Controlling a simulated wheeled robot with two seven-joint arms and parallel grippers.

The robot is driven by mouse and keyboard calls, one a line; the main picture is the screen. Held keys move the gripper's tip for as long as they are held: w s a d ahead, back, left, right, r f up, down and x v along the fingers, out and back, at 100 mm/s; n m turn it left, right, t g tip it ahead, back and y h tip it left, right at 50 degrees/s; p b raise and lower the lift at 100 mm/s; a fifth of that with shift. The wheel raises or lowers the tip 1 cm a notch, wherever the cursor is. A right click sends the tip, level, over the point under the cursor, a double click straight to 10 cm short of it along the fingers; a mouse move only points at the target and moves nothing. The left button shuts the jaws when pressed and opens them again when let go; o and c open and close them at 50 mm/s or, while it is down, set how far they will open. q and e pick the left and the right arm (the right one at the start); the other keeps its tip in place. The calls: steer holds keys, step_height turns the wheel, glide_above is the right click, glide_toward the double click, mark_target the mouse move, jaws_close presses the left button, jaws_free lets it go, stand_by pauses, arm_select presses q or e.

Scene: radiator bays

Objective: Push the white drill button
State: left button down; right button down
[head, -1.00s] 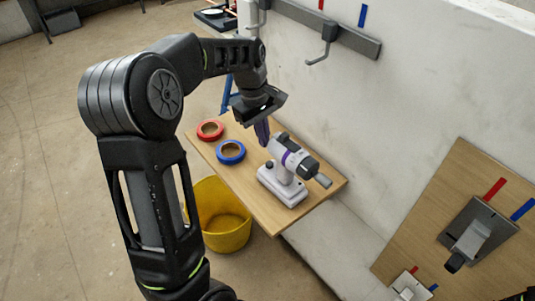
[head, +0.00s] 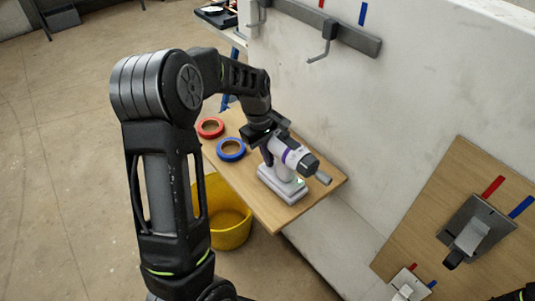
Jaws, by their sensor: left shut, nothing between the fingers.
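The white and purple drill (head: 291,156) stands upright on its white base on the wooden shelf (head: 268,212), its dark chuck pointing right and toward me. My left gripper (head: 267,153) is shut and empty. Its fingers are low at the drill's rear left side, by the handle. They are partly hidden, and I cannot tell whether they touch the drill. I cannot make out the button. A small greenish spot shows on the drill near its base. My right gripper is not in view.
A red tape roll (head: 211,127) and a blue tape roll (head: 231,150) lie left of the drill. A yellow bucket (head: 228,232) stands below the shelf. The wall (head: 400,110) rises close behind, with a hook rail (head: 345,38) above. The shelf's front corner is clear.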

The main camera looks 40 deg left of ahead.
arm_select(q)
steer(key=shift+s+d+f, duration=0.15)
steer(key=shift+s+f, duration=0.15)
steer(key=shift+f, duration=0.45)
steer(key=shift+r+p, duration=0.35)
steer(key=r+p, duration=0.1)
steer(key=r, duration=0.1)
steer(key=r+p, duration=0.2)
steer(key=shift+w+a, duration=0.15)
steer(key=shift+a, duration=0.25)
step_height(320, 180, up, 10)
steer(key=a+b, duration=0.1)
steer(key=shift+s+b, duration=0.35)
